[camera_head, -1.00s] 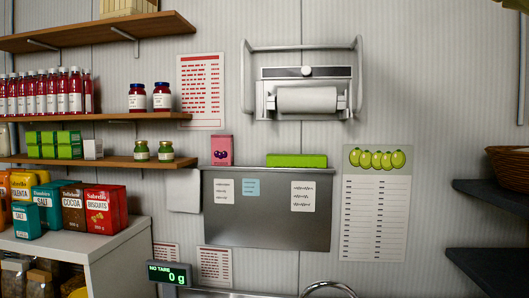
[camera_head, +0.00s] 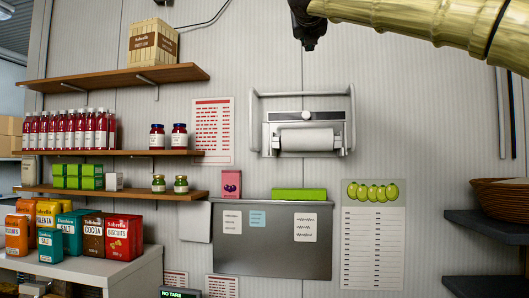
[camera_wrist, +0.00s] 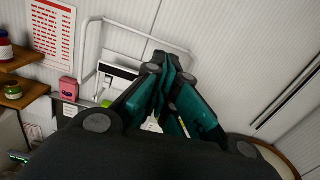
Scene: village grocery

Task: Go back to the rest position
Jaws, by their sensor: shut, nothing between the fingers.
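My gripper (camera_wrist: 165,75) fills the middle of the wrist view, its dark and teal fingers closed together with nothing between them. In the head view the dark end of my arm (camera_head: 308,32) hangs at the top, right of centre, with my yellowish arm reaching in from the top right corner. It is in the air in front of the wall, above the roll holder. In that view I cannot make out the fingers clearly.
A metal roll holder (camera_head: 305,137) is on the wall. Wooden shelves (camera_head: 120,194) with jars, bottles and boxes stand left. A grey metal panel (camera_head: 270,262) is below. Dark shelves (camera_head: 487,218) with a basket (camera_head: 505,192) are right. The wall's upper middle is bare.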

